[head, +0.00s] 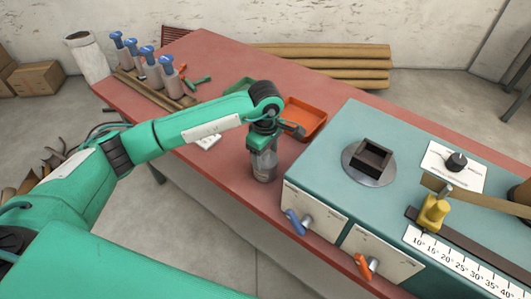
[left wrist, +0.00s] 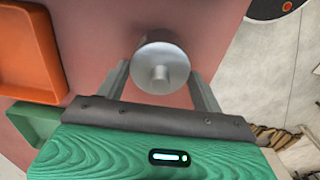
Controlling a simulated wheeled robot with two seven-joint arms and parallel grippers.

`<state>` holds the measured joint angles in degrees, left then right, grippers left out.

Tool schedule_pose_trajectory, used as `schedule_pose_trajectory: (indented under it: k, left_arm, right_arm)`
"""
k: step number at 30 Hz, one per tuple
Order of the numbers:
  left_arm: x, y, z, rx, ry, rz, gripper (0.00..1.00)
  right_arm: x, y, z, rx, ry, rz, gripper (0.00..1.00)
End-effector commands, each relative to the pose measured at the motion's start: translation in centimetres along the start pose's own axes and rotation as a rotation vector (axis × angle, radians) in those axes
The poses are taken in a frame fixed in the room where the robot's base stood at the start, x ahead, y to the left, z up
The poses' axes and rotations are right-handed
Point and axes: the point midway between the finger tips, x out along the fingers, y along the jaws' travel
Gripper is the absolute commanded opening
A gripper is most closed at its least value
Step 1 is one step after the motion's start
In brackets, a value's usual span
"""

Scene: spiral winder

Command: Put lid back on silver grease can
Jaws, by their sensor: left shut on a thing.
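The silver grease can (head: 263,168) stands upright on the red bench, just left of the teal machine. Its cylindrical side also shows in the left wrist view (left wrist: 156,38). The round silver lid (left wrist: 168,62), with a small knob in its middle, is over the can's top between my left fingers. My left gripper (head: 263,146) points down over the can and is shut on the lid; its fingers show on both sides in the left wrist view (left wrist: 160,82). I cannot tell whether the lid touches the can's rim. My right gripper is out of view.
The teal machine (head: 330,200) is close on the right, with blue and orange handles in front. An orange tray (head: 305,118) and a partly hidden green tray (head: 235,88) lie behind. Several blue-capped bottles (head: 150,68) stand at the back left. The bench (head: 225,165) left of the can is clear.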

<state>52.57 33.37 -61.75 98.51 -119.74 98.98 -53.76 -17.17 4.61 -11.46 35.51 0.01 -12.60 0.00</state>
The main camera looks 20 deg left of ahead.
Motion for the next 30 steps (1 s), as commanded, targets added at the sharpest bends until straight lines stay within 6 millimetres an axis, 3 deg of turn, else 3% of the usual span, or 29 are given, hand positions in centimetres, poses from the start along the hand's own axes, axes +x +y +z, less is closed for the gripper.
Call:
schedule_pose_trajectory:
  k: [30]
  left_arm:
    - [0.16,-0.02,-0.03,0.0,0.001,0.0,0.46]
  right_arm:
    - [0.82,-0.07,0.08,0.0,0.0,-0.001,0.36]
